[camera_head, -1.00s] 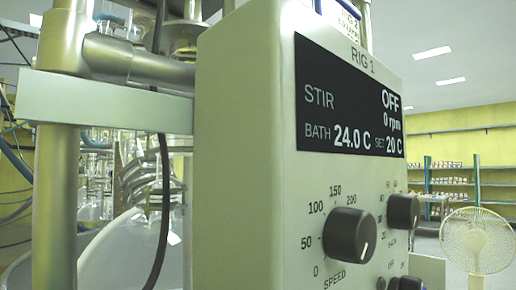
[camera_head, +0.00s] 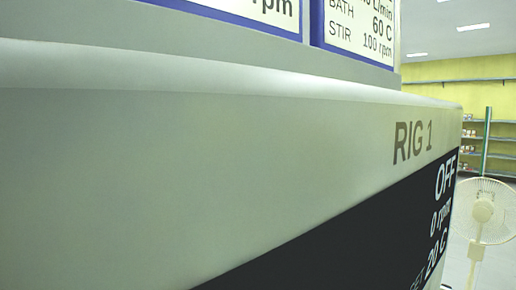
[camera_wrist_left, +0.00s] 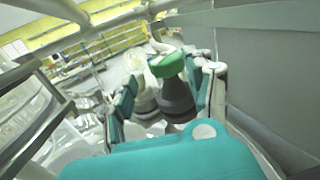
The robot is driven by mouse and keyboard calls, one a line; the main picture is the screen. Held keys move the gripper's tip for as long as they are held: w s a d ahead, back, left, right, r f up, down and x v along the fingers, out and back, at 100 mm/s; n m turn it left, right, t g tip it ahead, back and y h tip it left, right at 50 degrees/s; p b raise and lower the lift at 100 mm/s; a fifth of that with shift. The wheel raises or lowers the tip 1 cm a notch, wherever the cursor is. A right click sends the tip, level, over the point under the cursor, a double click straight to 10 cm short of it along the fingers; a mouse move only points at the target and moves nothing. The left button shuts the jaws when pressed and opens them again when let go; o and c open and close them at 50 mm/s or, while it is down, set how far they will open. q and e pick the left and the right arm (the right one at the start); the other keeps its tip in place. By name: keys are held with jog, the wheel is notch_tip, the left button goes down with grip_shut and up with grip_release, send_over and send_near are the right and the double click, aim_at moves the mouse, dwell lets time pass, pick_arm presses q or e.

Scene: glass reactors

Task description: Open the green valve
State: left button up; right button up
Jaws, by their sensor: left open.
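My left gripper (camera_wrist_left: 166,88) is open, with one teal finger on the left of this part and one on the right. The cap lies ahead of and between the fingers in the picture. I cannot tell whether either finger touches it. In the head view neither gripper nor the valve shows, as the control box (camera_head: 150,150) marked RIG 1 fills most of the picture.
The box's display (camera_head: 400,235) reads OFF, 0 rpm. Labelled cards (camera_head: 360,30) stand on its top. A white fan (camera_head: 482,212) and shelves (camera_head: 495,160) are beyond on the right. In the left wrist view a grey panel (camera_wrist_left: 275,70) rises close on the right, with pipes and glassware on the left.

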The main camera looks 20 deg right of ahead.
pick_arm(q)
jog(key=d+p, duration=0.1)
jog(key=s+d+p, duration=0.1)
jog(key=d, duration=0.1)
jog(key=d+r+p, duration=0.1)
jog(key=d, duration=0.1)
jog(key=shift+s, duration=0.2)
jog(key=d, duration=0.1)
jog(key=d+p, duration=0.1)
jog(key=d, duration=0.2)
jog(key=shift+w+d+f+p, duration=0.25)
jog(key=shift+d+f+p, duration=0.05)
jog(key=shift+p, duration=0.05)
jog(key=shift+s+d+f, duration=0.1)
jog(key=shift+d, duration=0.2)
pick_arm(e)
jog(key=r, duration=0.1)
jog(key=s+a+r, duration=0.1)
jog(key=r, duration=0.3)
jog(key=shift+s+a+r, duration=0.15)
jog(key=shift+a, duration=0.05)
pick_arm(q)
jog(key=shift+d, duration=0.1)
jog(key=c, duration=0.8)
jog(key=shift+c, duration=1.3)
jog(key=shift+d, duration=0.1)
grip_shut()
pick_arm(e)
jog(key=shift+a, duration=0.65)
